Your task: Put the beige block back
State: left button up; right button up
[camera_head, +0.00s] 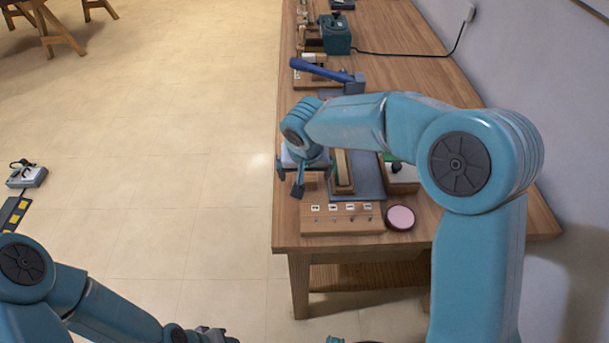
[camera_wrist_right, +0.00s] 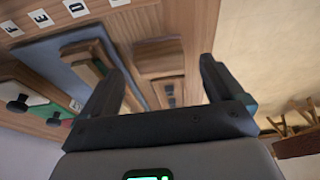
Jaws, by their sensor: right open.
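My right gripper (camera_head: 294,179) hangs over the left edge of the table, its jaws apart. In the right wrist view its two fingers (camera_wrist_right: 160,70) stand wide open with nothing held between them. A wooden piece (camera_wrist_right: 155,50) with dark slots lies beyond the gap; I cannot tell how far below. A long beige bar (camera_head: 343,168) lies beside the gripper, to its right, and also shows in the wrist view (camera_wrist_right: 88,74). I cannot tell for sure whether this bar is the beige block. My left gripper (camera_head: 210,335) is at the bottom edge, mostly cut off.
A wooden board (camera_head: 341,226) with letter labels and a pink disc (camera_head: 400,217) lie at the table's near end. A grey-blue tray (camera_head: 368,178) and a box with a black knob (camera_head: 400,174) are to the right. A blue lever (camera_head: 322,70) and teal box (camera_head: 336,37) stand farther back.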

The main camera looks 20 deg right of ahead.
jog(key=v, duration=0.8)
jog(key=shift+r, duration=0.4)
pick_arm(q)
jog(key=shift+s, duration=0.15)
pick_arm(e)
jog(key=shift+s+f, duration=0.1)
jog(key=shift+s, duration=0.15)
